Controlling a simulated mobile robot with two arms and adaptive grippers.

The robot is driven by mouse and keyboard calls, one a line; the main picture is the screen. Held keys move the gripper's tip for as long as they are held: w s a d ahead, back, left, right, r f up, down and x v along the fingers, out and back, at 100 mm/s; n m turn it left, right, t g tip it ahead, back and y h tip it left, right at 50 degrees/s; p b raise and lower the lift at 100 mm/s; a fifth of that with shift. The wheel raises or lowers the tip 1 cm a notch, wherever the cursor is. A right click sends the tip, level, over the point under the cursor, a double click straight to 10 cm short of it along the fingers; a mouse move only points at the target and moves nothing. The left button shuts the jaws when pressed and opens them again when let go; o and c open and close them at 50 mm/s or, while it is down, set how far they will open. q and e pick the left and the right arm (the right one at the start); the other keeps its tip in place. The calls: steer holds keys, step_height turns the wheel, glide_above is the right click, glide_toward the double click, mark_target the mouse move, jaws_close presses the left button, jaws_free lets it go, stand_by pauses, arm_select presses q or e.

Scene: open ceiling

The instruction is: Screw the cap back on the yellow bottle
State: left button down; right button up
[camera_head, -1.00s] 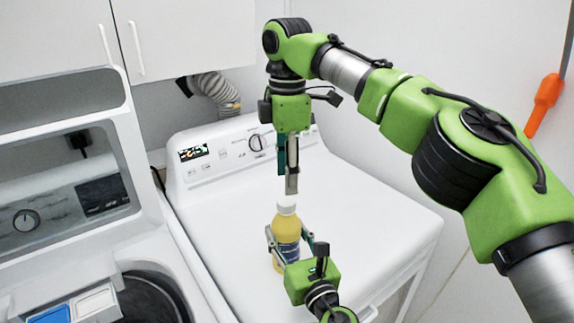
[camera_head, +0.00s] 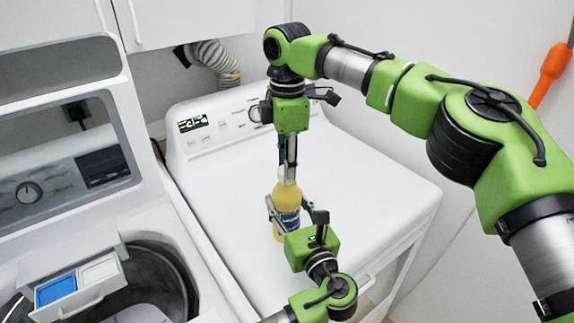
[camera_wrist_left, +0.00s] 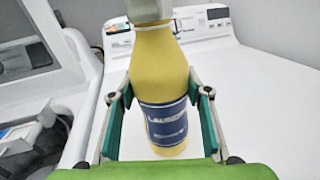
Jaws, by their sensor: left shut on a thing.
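The yellow bottle (camera_head: 285,200), with a blue label, stands upright on the white machine top. My left gripper (camera_head: 288,212) is shut on its body from the front; in the left wrist view its fingers (camera_wrist_left: 160,96) touch both sides of the bottle (camera_wrist_left: 158,70). My right gripper (camera_head: 287,181) points straight down, with its fingertips at the bottle's top. The fingers hide the cap in the head view, and I cannot tell how tightly they close. In the left wrist view a pale grey part (camera_wrist_left: 148,10) covers the bottle's top.
The white machine top (camera_head: 360,200) is clear around the bottle. Its control panel (camera_head: 215,125) rises behind. At the left stands an open washer (camera_head: 160,270) with a pulled-out drawer (camera_head: 75,285). An orange handle (camera_head: 552,70) hangs on the right wall.

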steer(key=m, duration=0.4)
steer(key=shift+s, duration=0.1)
steer(key=shift+c, duration=0.2)
steer(key=m, duration=1)
steer(key=shift+a, duration=0.1)
steer(key=m, duration=0.5)
steer(key=o, duration=1.2)
steer(key=shift+o, duration=0.2)
steer(key=shift+r, duration=2.25)
